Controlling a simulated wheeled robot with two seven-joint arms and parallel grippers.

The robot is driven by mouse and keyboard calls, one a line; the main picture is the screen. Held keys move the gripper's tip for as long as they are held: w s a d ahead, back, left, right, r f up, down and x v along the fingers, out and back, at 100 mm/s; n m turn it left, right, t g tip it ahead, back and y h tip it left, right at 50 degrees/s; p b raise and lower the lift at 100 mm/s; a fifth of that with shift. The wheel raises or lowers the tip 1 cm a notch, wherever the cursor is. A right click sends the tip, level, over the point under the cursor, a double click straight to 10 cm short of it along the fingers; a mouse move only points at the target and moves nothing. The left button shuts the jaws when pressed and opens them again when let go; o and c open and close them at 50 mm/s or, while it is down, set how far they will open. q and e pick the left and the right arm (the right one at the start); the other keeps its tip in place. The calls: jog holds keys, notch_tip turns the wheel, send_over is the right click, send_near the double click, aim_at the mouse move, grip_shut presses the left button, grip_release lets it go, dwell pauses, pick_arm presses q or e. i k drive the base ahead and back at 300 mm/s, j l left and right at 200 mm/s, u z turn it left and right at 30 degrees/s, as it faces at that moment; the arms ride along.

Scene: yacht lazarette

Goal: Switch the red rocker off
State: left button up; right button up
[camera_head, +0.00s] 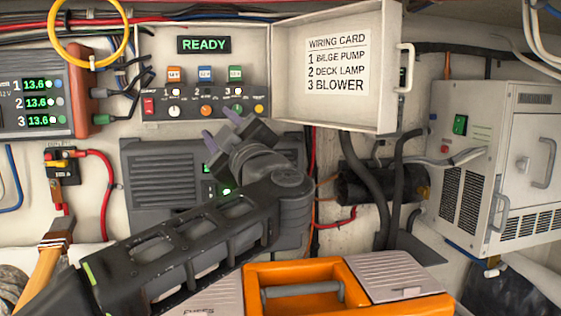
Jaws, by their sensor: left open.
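The red rocker (148,107) is small and sits at the left end of the lower row on the open control panel (160,70). Which way it is tipped is too small to tell. My left gripper (220,126) is open and empty, with its two fingers pointing up and left, just below the panel's lower edge. It appears to the right of and below the rocker, apart from it. My left arm crosses from the lower left. My right gripper is not in view.
A READY display (204,44) and a row of knobs share the panel. Its open door (387,60) carries a wiring card (337,64). A red-yellow switch (61,160) is at left, an orange toolbox (400,303) below, and a metal cabinet (485,160) at right.

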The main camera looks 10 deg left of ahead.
aim_at(148, 102)
jog(key=k+l, duration=0.35)
jog(key=l, duration=0.15)
jog(key=k+l, duration=0.4)
jog(key=l, duration=0.1)
